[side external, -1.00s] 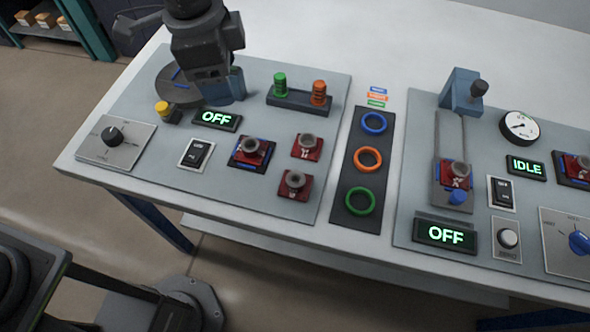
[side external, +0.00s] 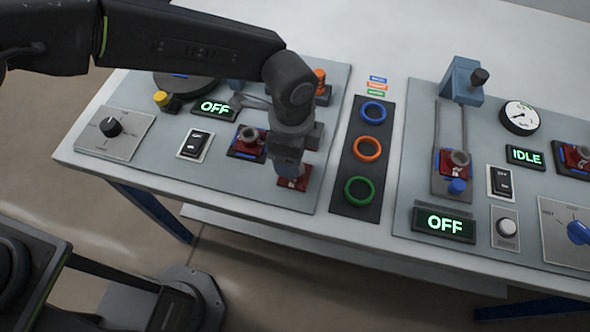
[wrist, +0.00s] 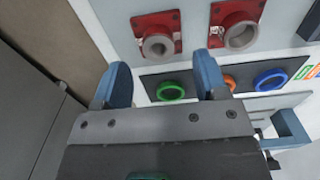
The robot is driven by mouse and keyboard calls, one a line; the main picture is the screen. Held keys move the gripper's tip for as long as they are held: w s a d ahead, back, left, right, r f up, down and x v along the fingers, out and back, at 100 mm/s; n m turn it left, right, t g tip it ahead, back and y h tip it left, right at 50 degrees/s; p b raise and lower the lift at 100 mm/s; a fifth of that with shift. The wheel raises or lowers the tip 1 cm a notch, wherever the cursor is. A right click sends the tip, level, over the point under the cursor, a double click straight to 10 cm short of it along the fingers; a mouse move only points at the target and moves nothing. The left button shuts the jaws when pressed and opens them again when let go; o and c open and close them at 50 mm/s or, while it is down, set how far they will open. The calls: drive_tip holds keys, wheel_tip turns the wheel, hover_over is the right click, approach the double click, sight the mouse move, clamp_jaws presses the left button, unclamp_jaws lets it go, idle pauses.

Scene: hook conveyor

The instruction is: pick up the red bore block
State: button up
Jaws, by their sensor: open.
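A red bore block (side external: 294,183) with a grey round collar sits on the left panel near its front edge. In the side view my gripper (side external: 288,166) is right above it and hides its collar. In the wrist view this block (wrist: 157,34) lies just beyond my gripper (wrist: 160,76), whose blue fingers are apart with nothing between them. A second red block (wrist: 238,24) stands to its right there; the arm mostly hides it in the side view. Another red block (side external: 250,136) sits in a dark fixture to the left. I cannot tell whether the fingers touch the front block.
A dark strip with blue, orange and green rings (side external: 359,190) lies just right. A rocker switch (side external: 195,143) and a dial (side external: 110,127) are left. The right panel holds a slide with a red block (side external: 452,163), an OFF display (side external: 445,224) and a gauge (side external: 519,117).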

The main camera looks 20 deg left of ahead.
sight(300, 183)
drive_tip(key=shift+s+d+f, duration=0.1)
drive_tip(key=shift+d+f, duration=0.05)
drive_tip(key=shift+f, duration=1.25)
drive_tip(key=shift+s+d+f, duration=0.1)
drive_tip(key=shift+d+f, duration=0.05)
drive_tip(key=shift+f, duration=1.2)
drive_tip(key=shift+c, duration=0.2)
drive_tip(key=c, duration=0.6)
drive_tip(key=shift+r, duration=0.1)
drive_tip(key=shift+c, duration=0.3)
drive_tip(key=shift+r, duration=0.15)
